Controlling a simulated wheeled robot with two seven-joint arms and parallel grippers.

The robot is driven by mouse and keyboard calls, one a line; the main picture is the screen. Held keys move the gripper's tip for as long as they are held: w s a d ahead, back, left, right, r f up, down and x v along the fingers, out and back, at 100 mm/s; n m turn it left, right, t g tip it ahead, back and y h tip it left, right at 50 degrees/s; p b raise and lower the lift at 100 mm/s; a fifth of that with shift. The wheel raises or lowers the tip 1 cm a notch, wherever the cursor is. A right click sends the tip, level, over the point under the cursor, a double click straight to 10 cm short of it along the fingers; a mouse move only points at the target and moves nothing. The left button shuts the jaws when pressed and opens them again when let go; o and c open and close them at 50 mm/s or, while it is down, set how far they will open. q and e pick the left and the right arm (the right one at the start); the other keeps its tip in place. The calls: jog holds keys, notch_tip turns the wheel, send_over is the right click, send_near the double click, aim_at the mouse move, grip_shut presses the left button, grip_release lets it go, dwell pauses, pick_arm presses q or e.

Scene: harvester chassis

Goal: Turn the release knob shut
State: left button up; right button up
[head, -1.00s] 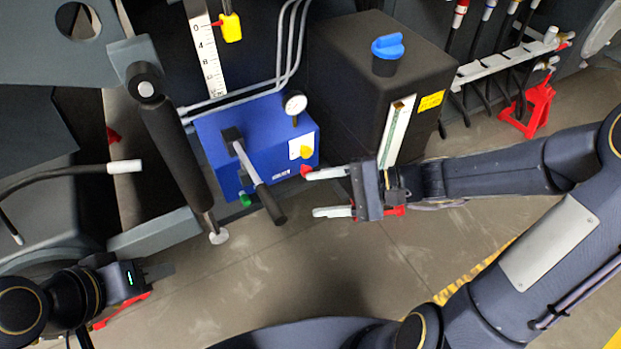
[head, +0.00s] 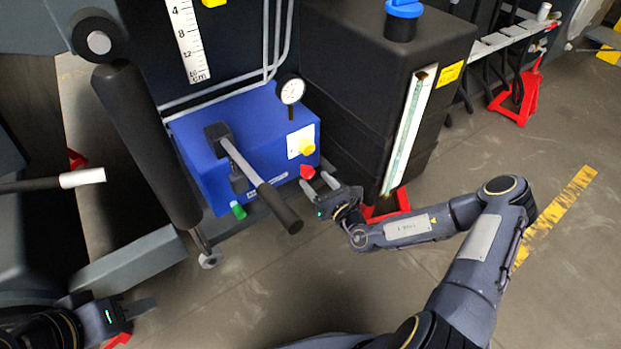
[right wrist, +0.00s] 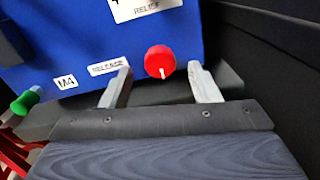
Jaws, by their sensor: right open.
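The release knob is the red knob (head: 307,172) on the front of the blue pump box (head: 222,180), low at its right side. In the right wrist view the red knob (right wrist: 160,62) shows a pale line on its face, and a partly hidden "RELEASE" label (right wrist: 108,66) sits to its left. My right gripper (head: 320,184) is open, just in front of the knob. In the right wrist view its fingertips (right wrist: 160,80) are on either side of the knob, with a gap to each side. My left gripper (head: 140,306) is at the lower left, far from the box; its jaw opening is unclear.
A black pump handle (head: 262,184) juts from the box toward me. A yellow knob (head: 306,147), a green fitting (head: 238,211) and a gauge (head: 291,92) are on the box. A black tank (head: 340,70) stands to the right. The floor in front is clear.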

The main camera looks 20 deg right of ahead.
aim_at(310, 175)
jog(key=shift+b+x, duration=0.3)
jog(key=shift+x, duration=1.4)
jog(key=shift+c, duration=0.4)
